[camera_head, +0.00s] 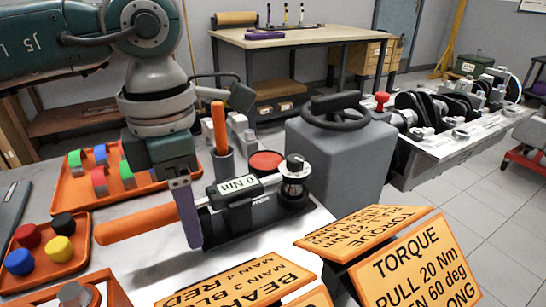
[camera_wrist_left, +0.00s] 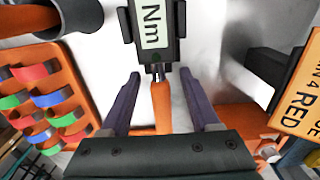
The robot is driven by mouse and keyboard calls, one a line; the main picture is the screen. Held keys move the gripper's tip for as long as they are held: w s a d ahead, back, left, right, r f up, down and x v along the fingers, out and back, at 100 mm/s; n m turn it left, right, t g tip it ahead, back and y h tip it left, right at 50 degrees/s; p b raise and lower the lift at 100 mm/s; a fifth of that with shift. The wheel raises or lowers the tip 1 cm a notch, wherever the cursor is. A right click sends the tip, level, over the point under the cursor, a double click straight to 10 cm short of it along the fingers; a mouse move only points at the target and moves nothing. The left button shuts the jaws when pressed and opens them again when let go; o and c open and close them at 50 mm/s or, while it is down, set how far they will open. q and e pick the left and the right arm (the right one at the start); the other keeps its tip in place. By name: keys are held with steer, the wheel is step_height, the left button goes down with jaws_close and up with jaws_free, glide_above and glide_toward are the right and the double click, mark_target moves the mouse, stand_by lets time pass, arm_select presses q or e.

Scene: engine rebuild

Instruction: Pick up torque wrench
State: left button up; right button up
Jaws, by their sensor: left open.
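The torque wrench (camera_head: 138,222) lies across the white workbench, with an orange handle to the left and a black body with a "0 Nm" display to the right. Its orange handle also shows in the left wrist view (camera_wrist_left: 162,106), with the display above it. My left gripper (camera_head: 188,215) points down at the handle near the display. In the left wrist view its two purple fingers (camera_wrist_left: 158,78) stand apart, one on each side of the handle, with visible gaps. The gripper is open and holds nothing. My right gripper is not in view.
Behind the gripper stand a dark cup (camera_head: 223,165) with an orange-handled tool and a grey container (camera_head: 340,155) with a black wheel. Orange trays (camera_head: 70,188) of coloured parts lie to the left. Yellow-orange sign cards (camera_head: 415,262) stand in front. An engine is at the right.

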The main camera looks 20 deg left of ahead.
arm_select(q)
steer(key=shift+c, duration=0.4)
jaws_close()
stand_by(1.0)
